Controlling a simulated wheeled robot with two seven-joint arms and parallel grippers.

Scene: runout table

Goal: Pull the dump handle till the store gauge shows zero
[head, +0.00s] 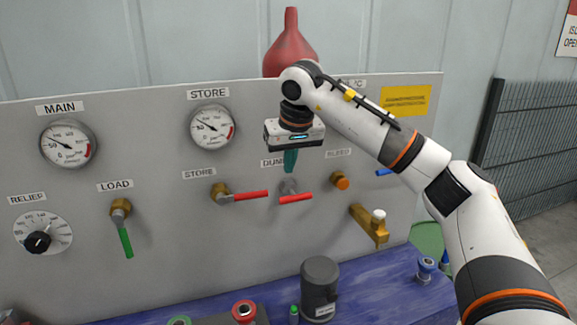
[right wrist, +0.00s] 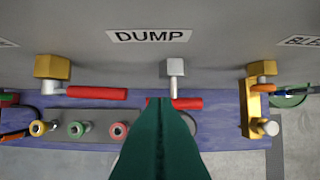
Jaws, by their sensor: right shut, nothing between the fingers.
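The dump handle (head: 296,199) is a red lever on a silver stem, under the partly covered DUMP label. It lies roughly level, its right end slightly higher. In the right wrist view the red handle (right wrist: 190,103) shows beyond my fingers, which hide its left part. The store gauge (head: 213,128) is a round white dial; its needle points up and left, and the exact reading is too small to tell. My right gripper (head: 290,168) is shut and empty, its teal fingers pointing down just above the dump handle; I cannot tell if they touch it. My left gripper is not in view.
The store valve's red lever (head: 250,195) is close on the left. A brass fitting (head: 370,226) and an orange knob (head: 341,181) are on the right. The main gauge (head: 68,144) and green load lever (head: 126,243) are farther left. A dark grey canister (head: 320,286) stands below on the blue table.

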